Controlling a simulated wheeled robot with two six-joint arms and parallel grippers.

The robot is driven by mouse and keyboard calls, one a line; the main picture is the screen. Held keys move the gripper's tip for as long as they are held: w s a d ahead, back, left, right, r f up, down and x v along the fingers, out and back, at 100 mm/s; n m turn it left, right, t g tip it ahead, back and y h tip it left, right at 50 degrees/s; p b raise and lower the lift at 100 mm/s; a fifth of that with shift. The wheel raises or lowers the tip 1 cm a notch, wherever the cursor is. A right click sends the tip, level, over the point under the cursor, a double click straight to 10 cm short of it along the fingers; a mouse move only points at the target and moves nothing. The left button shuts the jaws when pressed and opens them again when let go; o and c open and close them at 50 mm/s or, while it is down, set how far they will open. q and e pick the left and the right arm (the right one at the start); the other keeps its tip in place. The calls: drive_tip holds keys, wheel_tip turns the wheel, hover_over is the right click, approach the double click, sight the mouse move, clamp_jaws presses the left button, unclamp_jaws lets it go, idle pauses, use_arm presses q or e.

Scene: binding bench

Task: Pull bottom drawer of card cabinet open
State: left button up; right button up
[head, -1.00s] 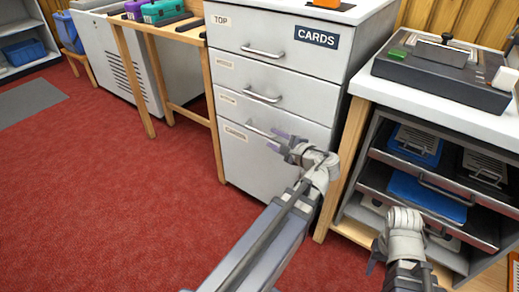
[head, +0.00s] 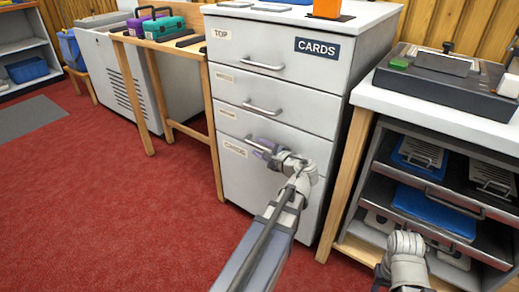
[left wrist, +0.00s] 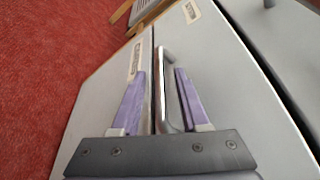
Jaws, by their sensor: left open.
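The white card cabinet (head: 282,30) stands in the middle of the head view, with a "CARDS" label and bar handles on its stacked fronts. The bottom drawer (head: 240,180) is shut, flush with the fronts above. My left gripper (head: 263,147) is at the lowest visible handle, which its wrist partly hides. In the left wrist view this handle (left wrist: 162,80) lies between the two purple fingers (left wrist: 160,103), with a gap to the right finger. The left gripper is open. My right wrist shows at the lower right; its fingers cannot be made out.
A metal rack (head: 377,165) with blue trays stands right of the cabinet, with a dark device (head: 440,75) on top. A wooden table (head: 160,42) with coloured boxes is on the left. Red carpet (head: 120,220) in front of the cabinet is clear.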

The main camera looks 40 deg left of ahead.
use_arm(q)
drive_tip(key=shift+w+a, duration=0.1)
drive_tip(key=shift+a, duration=0.2)
clamp_jaws()
idle(1.3)
